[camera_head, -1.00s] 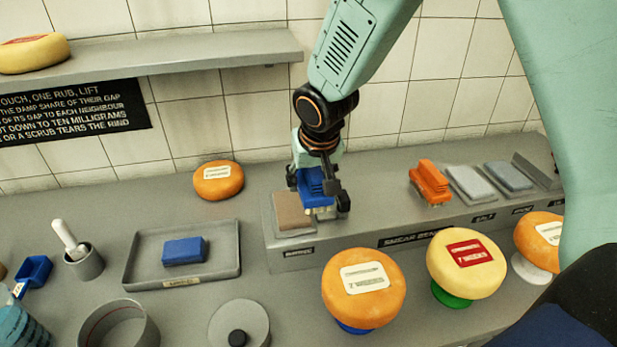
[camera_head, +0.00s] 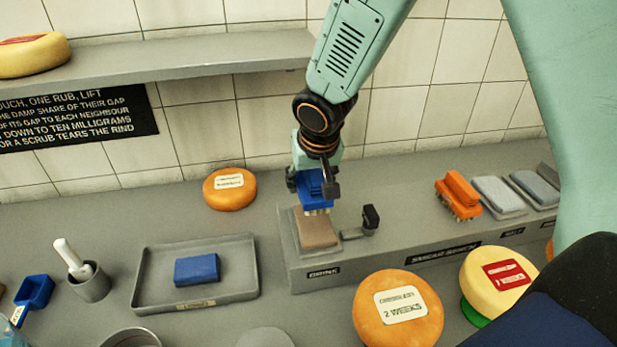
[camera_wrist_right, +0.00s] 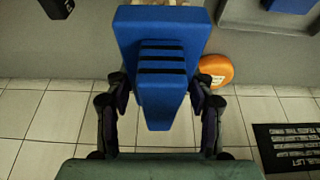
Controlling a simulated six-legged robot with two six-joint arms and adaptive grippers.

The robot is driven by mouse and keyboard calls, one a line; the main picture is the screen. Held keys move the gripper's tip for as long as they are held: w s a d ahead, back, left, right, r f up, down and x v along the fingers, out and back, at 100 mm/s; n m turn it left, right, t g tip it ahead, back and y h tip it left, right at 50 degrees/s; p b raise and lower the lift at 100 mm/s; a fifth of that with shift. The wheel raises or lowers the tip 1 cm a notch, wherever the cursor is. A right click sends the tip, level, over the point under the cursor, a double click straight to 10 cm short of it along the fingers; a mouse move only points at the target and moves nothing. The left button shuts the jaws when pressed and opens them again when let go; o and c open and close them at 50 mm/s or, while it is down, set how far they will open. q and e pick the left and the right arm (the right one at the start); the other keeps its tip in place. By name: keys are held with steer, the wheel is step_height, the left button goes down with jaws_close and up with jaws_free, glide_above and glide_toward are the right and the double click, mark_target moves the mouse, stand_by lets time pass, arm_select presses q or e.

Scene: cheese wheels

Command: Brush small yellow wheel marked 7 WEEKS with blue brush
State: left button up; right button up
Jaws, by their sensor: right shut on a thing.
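The small yellow wheel (camera_head: 491,296) with a red label sits on a green stand (camera_head: 474,313) at the lower right in the head view. My own dark arm part covers its right side. My right gripper (camera_head: 316,185) is shut on the blue brush (camera_head: 313,190), bristles down, at the far edge of the brown pad (camera_head: 318,232). Whether the bristles touch the pad I cannot tell. The right wrist view shows the blue brush (camera_wrist_right: 164,50) between the fingers (camera_wrist_right: 160,105). My left gripper is not in view.
An orange wheel (camera_head: 398,312) marked 2 WEEKS stands left of the yellow one. An orange brush (camera_head: 459,194) and grey pads (camera_head: 499,194) lie on the raised bench. A small black-topped post (camera_head: 370,217) stands beside the brown pad. A tray (camera_head: 246,266) holds a blue block.

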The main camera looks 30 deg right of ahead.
steer(key=shift+s+d+f, duration=0.1)
steer(key=shift+s+d, duration=0.25)
steer(key=shift+s, duration=0.1)
steer(key=shift+s+f, duration=0.1)
steer(key=shift+f, duration=0.05)
steer(key=f+b, duration=0.3)
steer(key=f, duration=0.1)
steer(key=shift+w+a+b, duration=0.2)
steer(key=shift+w+b, duration=0.1)
steer(key=shift+b, duration=0.05)
steer(key=shift+s+d+f+b, duration=0.2)
steer(key=shift+f+b, duration=0.45)
steer(key=shift+f, duration=0.1)
steer(key=shift+w+a, duration=0.1)
steer(key=shift+a, duration=0.05)
steer(key=shift+w, duration=0.1)
steer(key=shift+f, duration=0.1)
steer(key=shift+f, duration=0.15)
